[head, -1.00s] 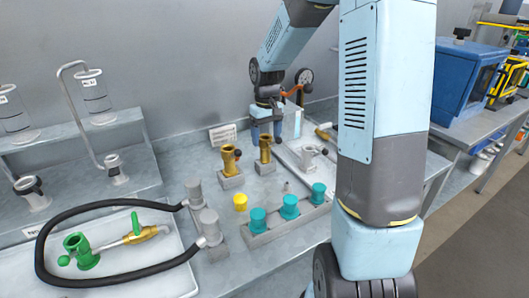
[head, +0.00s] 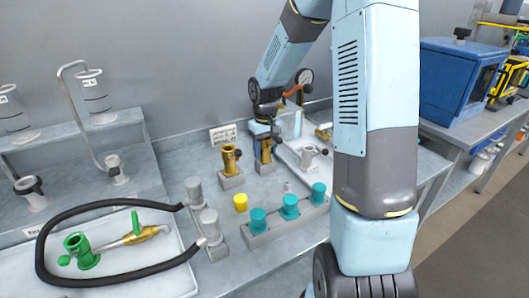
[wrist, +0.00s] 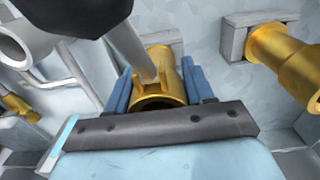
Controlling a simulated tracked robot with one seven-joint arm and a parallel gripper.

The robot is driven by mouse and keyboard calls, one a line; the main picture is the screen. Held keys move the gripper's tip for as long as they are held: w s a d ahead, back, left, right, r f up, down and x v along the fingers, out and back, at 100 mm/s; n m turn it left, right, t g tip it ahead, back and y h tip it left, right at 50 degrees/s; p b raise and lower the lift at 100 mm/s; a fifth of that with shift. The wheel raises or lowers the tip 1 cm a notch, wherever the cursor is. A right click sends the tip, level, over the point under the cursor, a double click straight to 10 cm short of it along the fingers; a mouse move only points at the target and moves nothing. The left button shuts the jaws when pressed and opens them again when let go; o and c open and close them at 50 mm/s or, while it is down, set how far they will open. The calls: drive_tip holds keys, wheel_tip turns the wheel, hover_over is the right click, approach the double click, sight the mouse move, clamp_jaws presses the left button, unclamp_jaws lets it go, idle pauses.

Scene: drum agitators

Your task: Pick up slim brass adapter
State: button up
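Two brass adapters stand on grey blocks on the bench. The slimmer one (head: 265,153) is the right one in the head view; the left one (head: 230,160) looks wider. My gripper (head: 265,150) points down around the slimmer adapter. In the wrist view this adapter (wrist: 160,88) is upright between my gripper's blue fingers (wrist: 158,85), its open end facing the camera. The fingers lie close along both its sides; whether they press on it I cannot tell. The adapter appears to stand at its block. The other brass adapter (wrist: 283,58) is at the right of the wrist view.
A yellow cap (head: 241,202) and a rail with teal caps (head: 289,207) stand in front. Two grey cylinders with a black hose (head: 120,203) are at the left, by a tray with a green valve (head: 80,250). A white tray (head: 295,157) and gauge (head: 304,77) are right and behind.

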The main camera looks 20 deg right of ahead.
drive_tip(key=c, duration=0.8)
drive_tip(key=shift+r, duration=0.55)
wheel_tip(320, 180, up, 3)
drive_tip(key=shift+s+f, duration=0.15)
drive_tip(key=shift+f, duration=0.05)
drive_tip(key=s+a+r, duration=0.1)
drive_tip(key=s+r, duration=0.2)
drive_tip(key=s, duration=0.1)
drive_tip(key=s+a+r, duration=0.1)
drive_tip(key=s+r, duration=0.2)
drive_tip(key=s, duration=0.2)
drive_tip(key=s+a+r, duration=0.1)
drive_tip(key=s+r, duration=0.2)
drive_tip(key=s, duration=0.1)
drive_tip(key=shift+s+a+r, duration=0.1)
drive_tip(key=shift+s+r, duration=0.05)
drive_tip(key=shift+s, duration=0.05)
